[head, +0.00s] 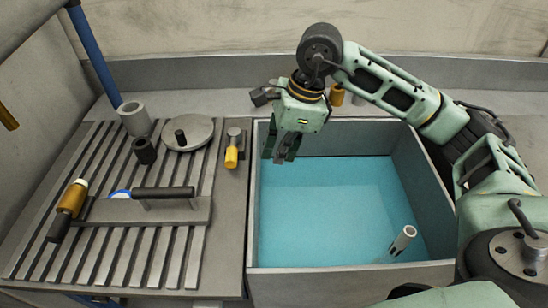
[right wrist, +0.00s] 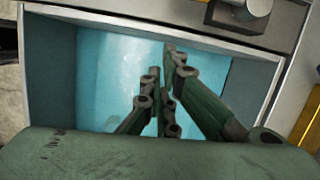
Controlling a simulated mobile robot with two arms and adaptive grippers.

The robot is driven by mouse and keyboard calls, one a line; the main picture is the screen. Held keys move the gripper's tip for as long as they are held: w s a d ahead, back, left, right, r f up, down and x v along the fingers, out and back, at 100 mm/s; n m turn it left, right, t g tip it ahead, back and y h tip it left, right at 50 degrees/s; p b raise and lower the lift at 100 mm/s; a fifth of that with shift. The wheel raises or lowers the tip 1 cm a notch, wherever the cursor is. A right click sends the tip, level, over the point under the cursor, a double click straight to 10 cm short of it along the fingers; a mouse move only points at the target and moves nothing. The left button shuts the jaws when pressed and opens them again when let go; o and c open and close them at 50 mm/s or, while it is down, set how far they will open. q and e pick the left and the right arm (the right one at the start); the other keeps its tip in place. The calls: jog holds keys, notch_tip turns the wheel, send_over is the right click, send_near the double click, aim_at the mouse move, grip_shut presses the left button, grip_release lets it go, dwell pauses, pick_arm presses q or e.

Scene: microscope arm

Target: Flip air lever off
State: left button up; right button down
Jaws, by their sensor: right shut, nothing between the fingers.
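Two small levers with yellow handles show in the head view. One yellow-handled lever (head: 232,153) sits on the ledge just left of the basin, its handle pointing toward the front. Another yellow-handled lever (head: 337,95) is behind the basin, partly hidden by my right arm. I cannot tell which is the air lever. My right gripper (head: 283,152) is shut and empty, pointing down over the basin's back left corner, apart from both levers. Its fingers also show in the right wrist view (right wrist: 163,100) over the blue water. My left gripper is not in view.
The basin (head: 253,215) holds blue water and a grey tube (head: 402,240). On the slatted board (head: 110,255) at left are a round lidded plate (head: 188,135), cups, a handled bar (head: 160,212) and a brass-coloured cylinder (head: 70,200). A blue pole (head: 95,55) stands behind.

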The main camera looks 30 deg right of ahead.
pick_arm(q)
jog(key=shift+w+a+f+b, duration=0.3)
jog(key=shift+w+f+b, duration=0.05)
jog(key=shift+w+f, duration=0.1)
pick_arm(e)
jog(key=v, duration=0.7)
jog(key=shift+a+r, duration=0.2)
jog(key=shift+r, duration=0.25)
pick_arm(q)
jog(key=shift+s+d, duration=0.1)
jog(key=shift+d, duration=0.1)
pick_arm(e)
jog(key=shift+w+a, duration=0.15)
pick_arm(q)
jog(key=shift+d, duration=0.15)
